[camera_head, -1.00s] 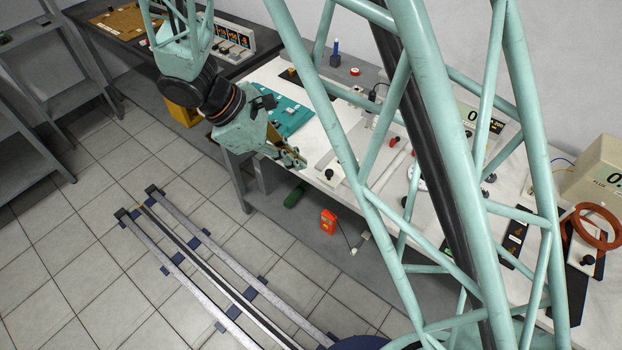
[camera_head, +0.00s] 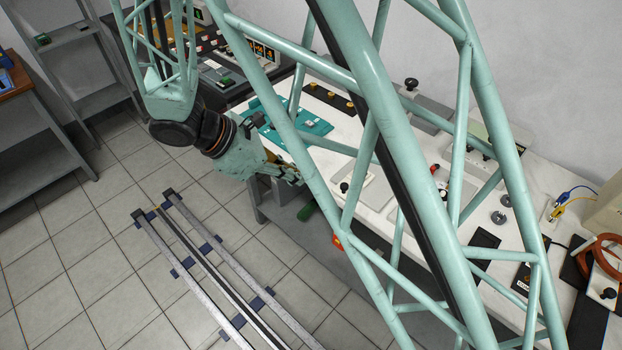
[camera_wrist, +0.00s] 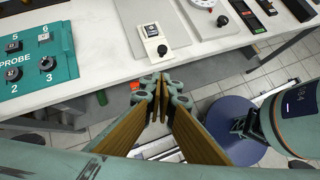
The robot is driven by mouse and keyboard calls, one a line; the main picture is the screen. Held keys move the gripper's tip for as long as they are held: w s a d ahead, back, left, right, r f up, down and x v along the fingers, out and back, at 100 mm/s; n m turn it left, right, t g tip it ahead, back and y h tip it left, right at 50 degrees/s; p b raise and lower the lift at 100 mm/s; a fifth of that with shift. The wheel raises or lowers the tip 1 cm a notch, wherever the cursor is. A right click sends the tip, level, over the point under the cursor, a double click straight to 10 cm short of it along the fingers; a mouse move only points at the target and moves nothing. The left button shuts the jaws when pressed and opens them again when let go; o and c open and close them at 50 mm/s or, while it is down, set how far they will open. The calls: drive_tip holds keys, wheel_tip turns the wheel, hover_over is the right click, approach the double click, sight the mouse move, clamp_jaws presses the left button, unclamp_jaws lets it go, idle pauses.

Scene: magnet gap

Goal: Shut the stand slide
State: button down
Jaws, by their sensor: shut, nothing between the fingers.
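No part is plainly marked as the stand slide. A small white plate with a black knob (camera_wrist: 154,42) lies near the front edge of the white bench in the wrist view. It also shows partly behind my frame in the head view (camera_head: 345,187). I cannot tell whether it is the slide or how far any slide is open. My gripper (camera_wrist: 160,84) is shut and empty, with its fingertips together just in front of the bench edge. In the head view my gripper (camera_head: 296,178) is partly hidden by my frame.
A teal panel marked PROBE (camera_wrist: 40,60) with several black knobs lies left on the bench. A larger white plate (camera_wrist: 218,16) is right of the knobbed plate. A green object (camera_head: 306,211) is below the bench edge. Floor rails (camera_head: 205,265) run in front.

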drive_tip(key=d+r+b+x, duration=0.1)
drive_tip(key=x, duration=0.5)
drive_tip(key=d+b+x, duration=0.1)
drive_tip(key=b+x, duration=0.1)
drive_tip(key=x, duration=0.4)
drive_tip(key=shift+w, duration=0.45)
drive_tip(key=shift+w+d+r, duration=0.1)
drive_tip(key=shift+d, duration=0.05)
